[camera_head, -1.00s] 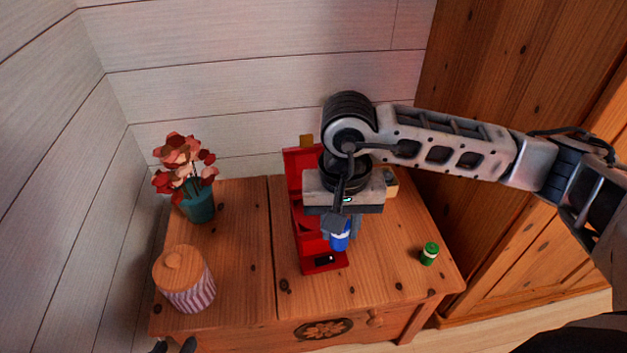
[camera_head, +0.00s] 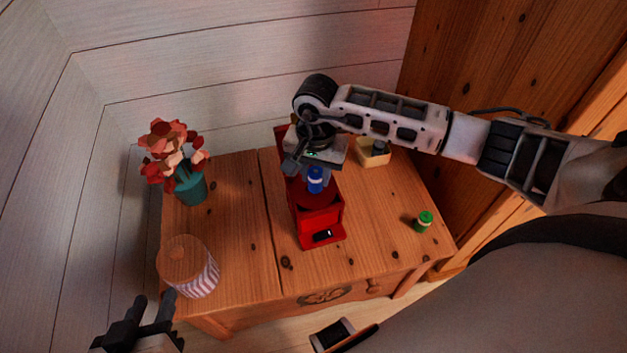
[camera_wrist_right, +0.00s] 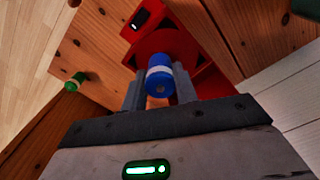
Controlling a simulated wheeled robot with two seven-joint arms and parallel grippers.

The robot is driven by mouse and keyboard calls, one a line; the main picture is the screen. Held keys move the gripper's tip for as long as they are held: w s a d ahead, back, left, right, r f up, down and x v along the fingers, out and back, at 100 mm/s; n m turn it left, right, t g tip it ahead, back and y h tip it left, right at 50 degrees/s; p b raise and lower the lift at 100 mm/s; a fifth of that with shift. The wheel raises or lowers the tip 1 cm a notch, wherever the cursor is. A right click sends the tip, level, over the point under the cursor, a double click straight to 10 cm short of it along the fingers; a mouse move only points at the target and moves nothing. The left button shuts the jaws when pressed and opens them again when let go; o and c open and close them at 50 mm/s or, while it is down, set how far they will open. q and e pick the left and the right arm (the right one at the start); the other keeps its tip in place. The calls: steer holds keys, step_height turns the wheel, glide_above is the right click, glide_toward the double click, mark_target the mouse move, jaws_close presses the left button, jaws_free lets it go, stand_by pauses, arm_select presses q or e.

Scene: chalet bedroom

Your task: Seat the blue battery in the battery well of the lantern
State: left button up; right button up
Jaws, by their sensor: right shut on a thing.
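The red lantern (camera_head: 322,222) stands on the wooden cabinet, its front facing me with a small black part low on it. My right gripper (camera_head: 315,177) is shut on the blue battery (camera_head: 316,184), which has a white band. It holds the battery roughly upright, over the lantern's round red part in the head view. In the right wrist view, the battery (camera_wrist_right: 160,82) sits between the fingers with the red lantern (camera_wrist_right: 165,42) behind it. Whether they touch, and the well itself, I cannot tell. My left gripper (camera_head: 153,303) is open and empty at the lower left.
A tan box (camera_head: 374,157) with a dark item is at the back right. A striped jar (camera_head: 190,267) and a flower pot (camera_head: 190,187) stand to the left. Free wood lies around the lantern's front.

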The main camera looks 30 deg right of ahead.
mark_target(314, 182)
steer(key=shift+w+d+f, duration=0.1)
steer(key=shift+w+f, duration=0.45)
steer(key=shift+f, duration=0.1)
steer(key=f, duration=0.3)
steer(key=shift+w+f+b, duration=0.1)
steer(key=shift+w+b, duration=0.1)
steer(key=shift+b, duration=0.1)
steer(key=shift+f, duration=0.15)
arm_select(q)
steer(key=shift+f, duration=0.1)
arm_select(e)
steer(key=shift+f, duration=0.2)
steer(key=o, duration=1)
arm_select(q)
steer(key=shift+d, duration=0.1)
arm_select(e)
steer(key=shift+r, duration=0.15)
